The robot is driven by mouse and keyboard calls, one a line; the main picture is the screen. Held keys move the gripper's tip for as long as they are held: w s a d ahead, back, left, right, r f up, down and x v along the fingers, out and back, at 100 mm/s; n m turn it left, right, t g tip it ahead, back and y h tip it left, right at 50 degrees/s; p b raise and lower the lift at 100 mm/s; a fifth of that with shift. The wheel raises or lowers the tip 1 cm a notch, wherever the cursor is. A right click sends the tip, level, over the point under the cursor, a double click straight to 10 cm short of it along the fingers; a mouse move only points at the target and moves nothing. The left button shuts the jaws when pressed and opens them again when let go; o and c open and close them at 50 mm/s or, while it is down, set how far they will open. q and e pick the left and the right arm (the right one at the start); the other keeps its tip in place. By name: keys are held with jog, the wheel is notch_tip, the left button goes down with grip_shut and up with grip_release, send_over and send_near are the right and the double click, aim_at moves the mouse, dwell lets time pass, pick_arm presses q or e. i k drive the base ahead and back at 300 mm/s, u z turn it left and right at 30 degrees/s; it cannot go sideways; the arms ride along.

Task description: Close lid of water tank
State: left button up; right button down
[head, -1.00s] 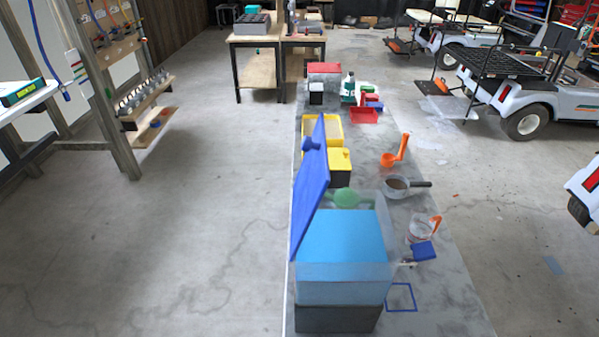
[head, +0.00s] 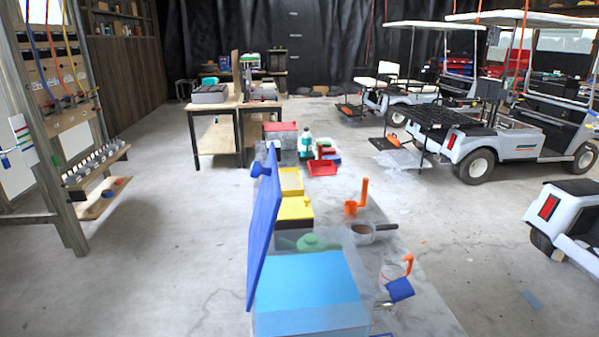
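The water tank (head: 308,315) is a clear box with bright blue water, at the near end of a long grey table in the head view. Its blue lid (head: 264,225) stands open, tilted up along the tank's left side. A blue knob (head: 261,170) sticks out from the lid's upper part. The tank's lower part is cut off by the bottom edge of the picture. Neither of my grippers shows in the head view.
Behind the tank on the table (head: 425,300) are a green watering can (head: 308,242), yellow bins (head: 294,208), a pan (head: 362,233), an orange scoop (head: 351,207) and a clear jug (head: 393,270). Open floor (head: 170,270) lies left of the table. Golf carts (head: 480,150) stand at the right.

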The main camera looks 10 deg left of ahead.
aim_at(268, 200)
jog(key=z, duration=1.65)
jog(key=k, duration=1.55)
jog(key=u, duration=2.1)
jog(key=i, duration=0.5)
jog(key=z, duration=0.05)
